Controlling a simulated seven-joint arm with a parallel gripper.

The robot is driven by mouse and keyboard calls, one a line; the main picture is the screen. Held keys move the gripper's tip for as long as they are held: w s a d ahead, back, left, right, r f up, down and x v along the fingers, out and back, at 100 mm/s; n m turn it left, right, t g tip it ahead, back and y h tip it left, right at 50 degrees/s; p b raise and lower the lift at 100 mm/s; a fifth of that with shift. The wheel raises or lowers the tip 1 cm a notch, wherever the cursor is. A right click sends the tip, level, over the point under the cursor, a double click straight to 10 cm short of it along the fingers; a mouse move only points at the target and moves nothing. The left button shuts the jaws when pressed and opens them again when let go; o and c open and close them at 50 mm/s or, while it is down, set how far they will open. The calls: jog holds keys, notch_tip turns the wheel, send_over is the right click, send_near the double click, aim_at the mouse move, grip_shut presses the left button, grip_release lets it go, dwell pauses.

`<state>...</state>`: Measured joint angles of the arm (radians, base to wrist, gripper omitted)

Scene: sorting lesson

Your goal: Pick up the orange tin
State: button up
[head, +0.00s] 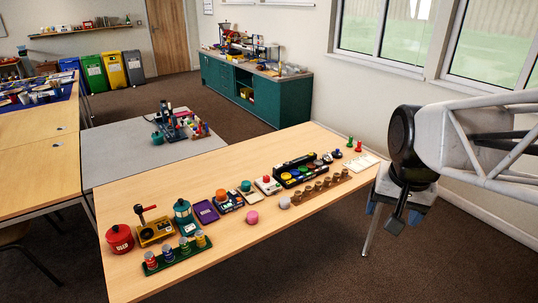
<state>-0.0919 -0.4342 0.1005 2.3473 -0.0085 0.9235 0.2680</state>
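Several small tins with silver tops stand in a row on a dark green tray (176,262) at the near left of the wooden table. Their labels look red (151,260), blue (168,254), orange (184,246) and yellow (200,239). I take the third from the left as the orange tin, though its label is small. My gripper (392,212) hangs at the right, beyond the table's right end and far from the tins. Its bluish fingertips are apart, with nothing seen between them.
A red pot (119,239), a yellow box with a handle (154,231) and a teal lantern-like thing (184,215) stand close behind the tins. Pink (252,217) and grey lumps lie mid-table. A black rack (298,171) and a row of brown cups fill the right. The front strip is clear.

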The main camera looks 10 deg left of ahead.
jog(key=w+a+m, duration=0.1)
jog(key=w+a, duration=0.4)
jog(key=w, duration=0.3)
jog(key=w+a+m, duration=0.1)
jog(key=w+a, duration=0.3)
jog(key=w, duration=0.4)
jog(key=m+g, duration=0.2)
jog(key=m, duration=0.5)
send_over(221, 192)
jog(key=f, duration=3)
jog(key=shift+s+d, duration=0.15)
jog(key=shift+d, duration=0.15)
jog(key=shift+a+f, duration=0.25)
jog(key=shift+a, duration=0.05)
jog(key=shift+f, duration=0.1)
jog(key=shift+f, duration=1.2)
jog(key=shift+f, duration=0.1)
jog(key=shift+w+f, duration=0.15)
jog(key=shift+f, duration=1.1)
jog(key=shift+w+f, duration=0.15)
jog(key=shift+f, duration=1.1)
